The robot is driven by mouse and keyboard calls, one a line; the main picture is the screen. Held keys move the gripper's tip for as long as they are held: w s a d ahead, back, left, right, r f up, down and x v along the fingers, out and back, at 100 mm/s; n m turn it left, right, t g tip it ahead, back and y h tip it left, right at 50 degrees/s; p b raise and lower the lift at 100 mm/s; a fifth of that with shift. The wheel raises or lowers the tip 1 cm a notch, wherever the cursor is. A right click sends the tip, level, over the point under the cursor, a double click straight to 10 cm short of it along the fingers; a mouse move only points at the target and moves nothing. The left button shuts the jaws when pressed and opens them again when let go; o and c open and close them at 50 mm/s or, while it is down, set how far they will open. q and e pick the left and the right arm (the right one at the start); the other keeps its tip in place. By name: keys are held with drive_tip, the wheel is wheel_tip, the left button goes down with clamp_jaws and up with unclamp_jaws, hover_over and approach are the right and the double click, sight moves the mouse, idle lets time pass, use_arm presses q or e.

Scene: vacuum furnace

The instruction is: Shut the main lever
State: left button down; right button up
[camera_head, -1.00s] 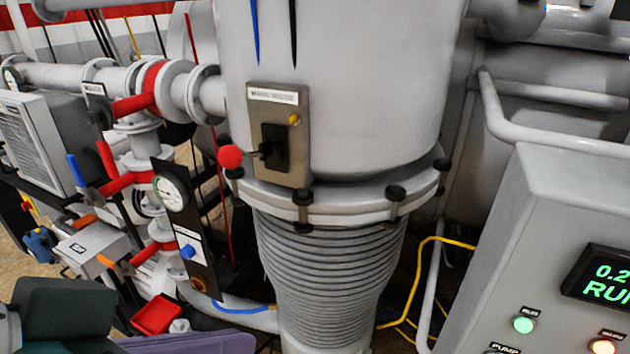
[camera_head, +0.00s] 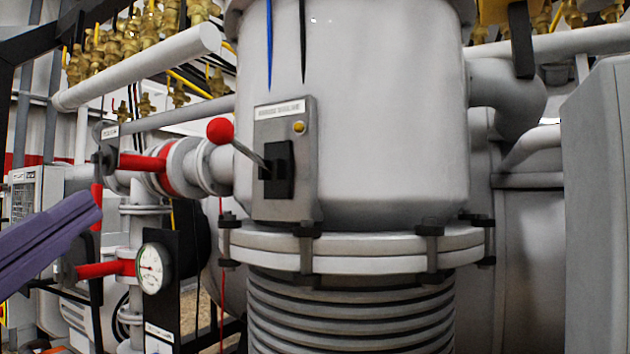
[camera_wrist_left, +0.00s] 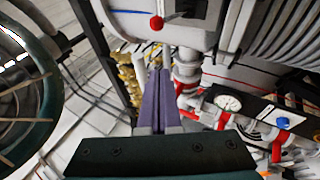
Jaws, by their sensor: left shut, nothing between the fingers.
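The main lever is a metal rod with a red ball knob (camera_head: 220,130). It comes out of a black switch on a grey plate (camera_head: 265,205) on the large vessel and slants up to the left. The knob also shows in the left wrist view (camera_wrist_left: 156,22), beyond the fingertips. My left gripper (camera_head: 95,207) has purple fingers pressed together and empty. It is left of the knob and lower in the head view, apart from it. The fingers also fill the middle of the left wrist view (camera_wrist_left: 159,75). My right gripper is out of view.
Red-handled valves (camera_head: 143,162) and a round gauge (camera_head: 151,268) stand on the pipes left of the vessel, close to my left gripper in the picture. A flange (camera_head: 360,250) with bolts runs below the plate. A grey cabinet (camera_head: 600,200) stands at the right.

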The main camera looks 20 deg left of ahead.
sight(240, 144)
use_arm(q)
drive_tip(key=w+r+p, duration=0.6)
drive_tip(key=w+p, duration=0.1)
drive_tip(key=w, duration=0.3)
drive_tip(key=shift+w+r, duration=0.25)
drive_tip(key=shift+w, duration=0.15)
wheel_tip(240, 144, up, 2)
drive_tip(key=p, duration=0.4)
drive_tip(key=m+g+h+p, duration=0.1)
drive_tip(key=p, duration=0.4)
drive_tip(key=shift+w+r+g+p, duration=0.15)
drive_tip(key=shift+r+g+p, duration=0.05)
drive_tip(key=shift+g+p, duration=0.1)
